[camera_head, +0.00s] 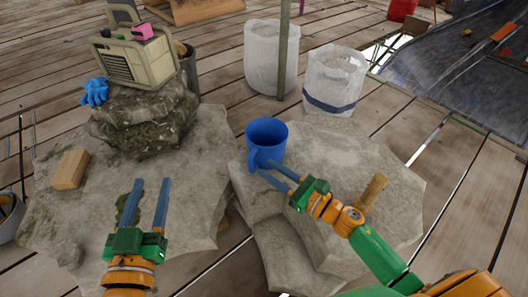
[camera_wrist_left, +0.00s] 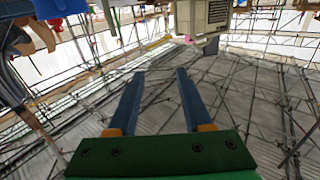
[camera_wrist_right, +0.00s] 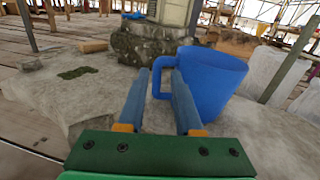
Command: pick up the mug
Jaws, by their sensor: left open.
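The blue mug (camera_head: 267,136) stands upright on the right-hand stone slab, its handle toward my right gripper. My right gripper (camera_head: 266,169) is open, its two blue fingers reaching to the handle side. In the right wrist view the mug (camera_wrist_right: 212,84) is just beyond the fingers, and its handle shows between the fingertips (camera_wrist_right: 160,72). I cannot tell whether a finger touches it. My left gripper (camera_head: 151,182) is open and empty above the left-hand stone slab, far from the mug. Its spread fingers also show in the left wrist view (camera_wrist_left: 160,73).
A wooden block (camera_head: 70,169) lies on the left slab, with a rock pile (camera_head: 143,121) carrying a beige machine (camera_head: 137,55) and blue gloves (camera_head: 95,91) behind. A wooden peg (camera_head: 371,191) stands near my right arm. White bins (camera_head: 271,57) stand behind a thin post (camera_head: 284,40).

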